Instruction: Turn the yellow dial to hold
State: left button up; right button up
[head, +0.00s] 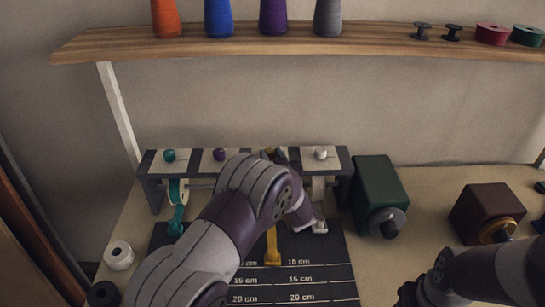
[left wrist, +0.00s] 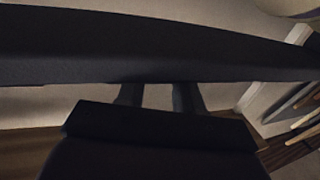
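The yellow dial (head: 268,151) is almost wholly hidden in the head view; only a small yellowish bit shows on the dark rack (head: 345,161). My left gripper (head: 279,155) is a dark shape right at that spot, mostly covered by my left arm. In the left wrist view its two fingers (left wrist: 157,96) stand apart, but a dark bar hides their tips, so I cannot tell whether they grip the dial. The dial's pointing direction is hidden. My right gripper (head: 408,294) is low at the right, away from the rack, its fingers unclear.
A teal dial (head: 169,155), purple dial (head: 219,154) and white dial (head: 320,153) share the rack. A yellow ribbon (head: 272,246) hangs onto the marked dark mat (head: 335,265). A green box (head: 379,185) and a brown box (head: 485,212) stand right. A shelf (head: 375,40) runs above.

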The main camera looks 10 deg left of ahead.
pick_arm(q)
jog(key=m+t+h+b, duration=0.1)
jog(key=h, duration=0.1)
jog(key=a+m+t+h+b, duration=0.1)
jog(key=m+h, duration=0.1)
jog(key=shift+s+f+h, duration=0.1)
jog(key=shift+s+h, duration=0.05)
jog(key=shift+h, duration=0.25)
jog(key=shift+m+h+b, duration=0.55)
jog(key=shift+m+h, duration=0.25)
jog(key=shift+h, duration=0.1)
jog(key=shift+r, duration=0.2)
jog(key=o, duration=1)
jog(key=shift+o, duration=0.2)
jog(key=s+d+b, duration=0.1)
jog(key=s, duration=1.1)
jog(key=shift+s+d, duration=0.35)
jog(key=shift+d, duration=0.05)
